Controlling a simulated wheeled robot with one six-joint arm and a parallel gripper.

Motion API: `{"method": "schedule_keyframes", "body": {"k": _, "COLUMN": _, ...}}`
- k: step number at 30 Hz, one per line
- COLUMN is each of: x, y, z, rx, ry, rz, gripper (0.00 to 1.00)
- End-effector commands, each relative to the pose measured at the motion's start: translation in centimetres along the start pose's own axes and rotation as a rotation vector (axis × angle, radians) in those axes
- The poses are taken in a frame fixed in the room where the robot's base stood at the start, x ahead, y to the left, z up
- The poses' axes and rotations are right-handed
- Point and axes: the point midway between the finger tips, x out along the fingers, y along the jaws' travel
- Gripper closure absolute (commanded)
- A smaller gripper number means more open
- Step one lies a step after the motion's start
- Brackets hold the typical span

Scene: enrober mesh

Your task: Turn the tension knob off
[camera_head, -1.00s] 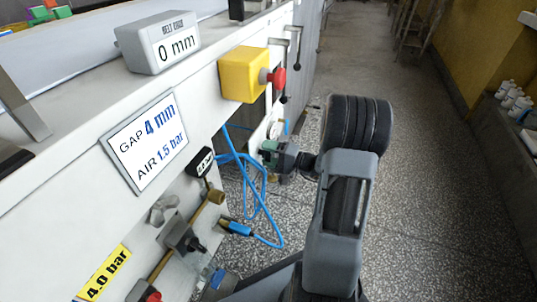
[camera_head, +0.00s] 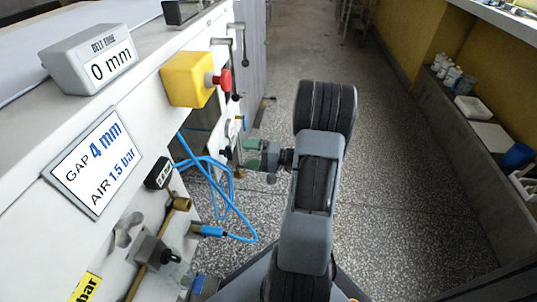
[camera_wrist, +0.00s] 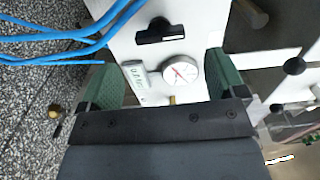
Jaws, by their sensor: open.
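In the wrist view a black bar-shaped knob (camera_wrist: 161,32) sits on a white panel; I cannot tell for sure that it is the tension knob. Just below it is a round white gauge (camera_wrist: 180,72) with a red needle, and a small label (camera_wrist: 134,78) beside it, too small to read surely. My gripper (camera_wrist: 160,68) is open, with its green fingers on both sides of the gauge and nothing between them; the knob lies beyond the fingertips. In the head view my gripper (camera_head: 257,155) points left at the machine's side, and the knob is not clear there.
Blue hoses (camera_wrist: 75,35) hang close by the panel. The machine (camera_head: 50,220) fills the left, with a yellow box (camera_head: 188,80) bearing a red button (camera_head: 222,79). A black-tipped lever (camera_wrist: 293,65) stands near the gripper. The speckled floor (camera_head: 400,200) to the right is clear.

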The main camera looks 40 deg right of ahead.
Motion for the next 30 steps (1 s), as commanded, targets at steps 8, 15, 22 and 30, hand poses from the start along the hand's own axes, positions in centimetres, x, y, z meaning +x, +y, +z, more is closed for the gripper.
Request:
{"method": "schedule_keyframes", "body": {"k": 8, "x": -5.0, "y": -0.1, "z": 0.0, "rx": 0.001, "ry": 0.004, "rz": 0.000, "gripper": 0.11}}
{"method": "schedule_keyframes", "body": {"k": 15, "x": -6.8, "y": 0.0, "z": 0.0, "rx": 0.001, "ry": 0.000, "rz": -0.001, "gripper": 0.11}}
{"method": "schedule_keyframes", "body": {"k": 22, "x": -7.1, "y": 0.0, "z": 0.0, "rx": 0.001, "ry": -0.001, "rz": -0.001, "gripper": 0.11}}
{"method": "schedule_keyframes", "body": {"k": 30, "x": -7.1, "y": 0.0, "z": 0.0, "rx": 0.001, "ry": -0.001, "rz": 0.000, "gripper": 0.11}}
